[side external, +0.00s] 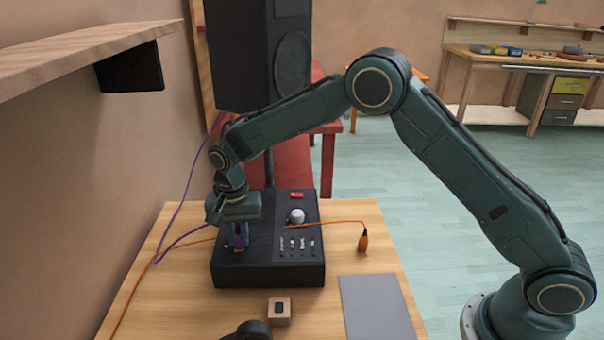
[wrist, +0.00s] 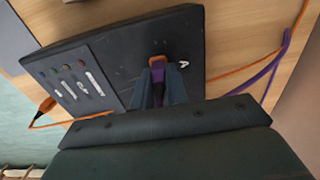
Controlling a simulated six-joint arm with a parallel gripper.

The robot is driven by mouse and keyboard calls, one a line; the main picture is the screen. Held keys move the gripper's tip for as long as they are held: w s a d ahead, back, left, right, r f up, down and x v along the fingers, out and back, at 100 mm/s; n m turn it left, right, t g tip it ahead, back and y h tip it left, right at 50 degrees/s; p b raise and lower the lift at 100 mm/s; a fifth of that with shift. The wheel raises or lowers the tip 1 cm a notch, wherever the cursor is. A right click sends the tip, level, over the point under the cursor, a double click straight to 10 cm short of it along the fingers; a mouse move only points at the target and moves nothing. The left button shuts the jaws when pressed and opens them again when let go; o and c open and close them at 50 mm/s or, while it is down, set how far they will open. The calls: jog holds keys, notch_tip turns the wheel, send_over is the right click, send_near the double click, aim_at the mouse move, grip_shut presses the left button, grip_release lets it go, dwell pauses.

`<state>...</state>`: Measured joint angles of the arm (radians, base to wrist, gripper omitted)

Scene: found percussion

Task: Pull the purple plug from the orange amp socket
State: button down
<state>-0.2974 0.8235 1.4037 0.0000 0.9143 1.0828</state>
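The black amp box (side external: 268,270) stands on the wooden table. The orange socket (wrist: 160,60) is on its top face, near a white letter A. The purple plug (wrist: 158,76) is at this socket, and its upper part lies between my fingers. My gripper (wrist: 160,90) points down over the socket with its fingers close against both sides of the plug. In the side view my gripper (side external: 239,240) hides most of the plug and socket. The purple cable (side external: 183,240) runs left from the plug; it also shows in the wrist view (wrist: 268,70).
An orange plug (side external: 363,243) on an orange cable lies right of the amp. The amp carries a white knob (side external: 296,216) and a red switch (side external: 296,195). A small wooden block (side external: 279,312) and a grey mat (side external: 377,308) lie in front. A speaker (side external: 258,55) stands behind.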

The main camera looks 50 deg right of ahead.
aim_at(238, 233)
jog(key=shift+r, duration=1.2)
dwell(0.6)
jog(key=shift+r, duration=1.45)
